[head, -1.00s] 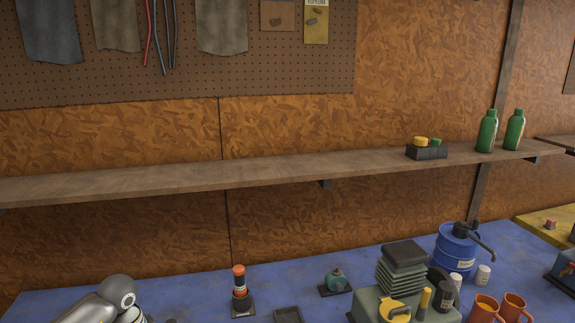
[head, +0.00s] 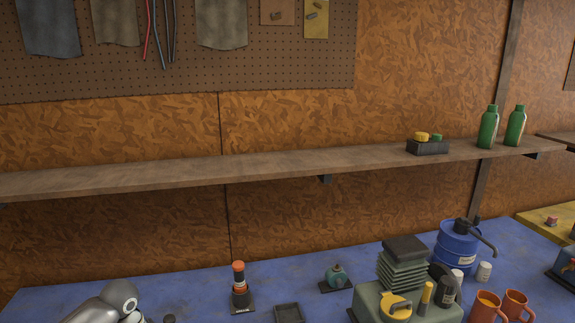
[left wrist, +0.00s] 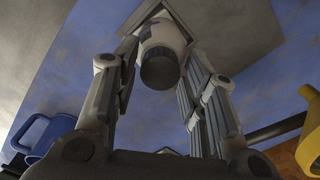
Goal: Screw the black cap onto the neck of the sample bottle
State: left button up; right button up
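In the left wrist view, the two fingers of my left gripper (left wrist: 158,72) stand apart. Between them, near the tips, is a pale bottle-like body (left wrist: 163,35) with a dark round cap or neck end (left wrist: 160,70) facing the camera. Gaps show on both sides of the dark end. I cannot tell whether it is the black cap on the sample bottle. In the head view a small dark round top (head: 169,318) shows at the bottom edge, beside my left arm. My left gripper is out of the head view, and my right gripper is in no view.
An orange-topped bottle (head: 239,282) and a teal bottle (head: 336,276) stand on dark bases. A dark tray (head: 289,313) lies between them at the front. Right are stacked dark plates (head: 403,262), a blue drum (head: 455,250) and orange mugs (head: 515,305). A shelf (head: 270,172) spans the wall.

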pick_arm(q)
jog(key=c, duration=0.6)
jog(key=shift+m+b, duration=0.35)
jog(key=shift+m, duration=2.25)
jog(key=m+b, duration=0.1)
jog(key=m, duration=0.1)
jog(key=shift+f+m+b, duration=0.1)
jog(key=shift+m+b, duration=0.2)
jog(key=shift+m, duration=1.2)
jog(key=shift+b, duration=0.3)
